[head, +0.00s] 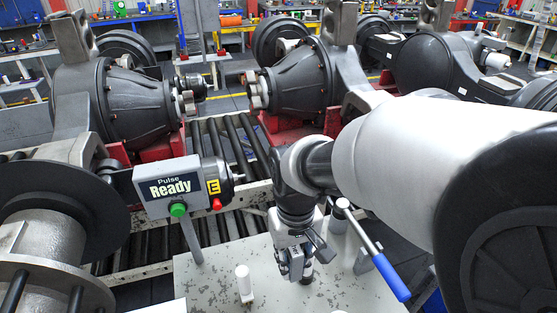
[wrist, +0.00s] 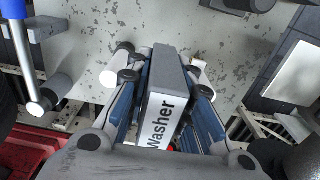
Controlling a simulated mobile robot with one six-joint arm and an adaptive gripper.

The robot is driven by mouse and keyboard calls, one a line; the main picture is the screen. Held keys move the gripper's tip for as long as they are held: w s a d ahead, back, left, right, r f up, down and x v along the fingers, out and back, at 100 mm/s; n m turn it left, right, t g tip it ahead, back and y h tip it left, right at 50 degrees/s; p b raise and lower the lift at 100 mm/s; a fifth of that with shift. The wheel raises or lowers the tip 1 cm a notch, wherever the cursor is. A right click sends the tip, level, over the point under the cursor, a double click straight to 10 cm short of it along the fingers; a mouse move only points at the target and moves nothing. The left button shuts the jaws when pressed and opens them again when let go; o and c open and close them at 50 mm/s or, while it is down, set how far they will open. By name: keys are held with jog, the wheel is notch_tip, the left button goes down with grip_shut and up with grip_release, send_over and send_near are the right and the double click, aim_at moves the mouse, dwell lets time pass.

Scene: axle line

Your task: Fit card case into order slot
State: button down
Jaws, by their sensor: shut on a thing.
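The card case (wrist: 165,100) is a grey box with a white face reading "Washer". My gripper (wrist: 163,76) is shut on it, with one finger on each side. In the head view my gripper (head: 293,262) points down above the worn grey plate (head: 215,275), with the grey case (head: 296,264) partly visible at its fingers. I cannot tell which thing is the order slot. A dark frame with a white panel (wrist: 296,72) shows at the right of the wrist view, apart from the case.
A "Pulse Ready" box (head: 172,187) with green and red buttons stands on a post left of my gripper. A white peg (head: 244,279) rises from the plate. A blue-handled lever (head: 385,265) is close on the right.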

notch_tip(320, 180, down, 18)
jog(key=b, duration=0.6)
jog(key=shift+s+r, duration=0.1)
jog(key=c, duration=1.4)
grip_release()
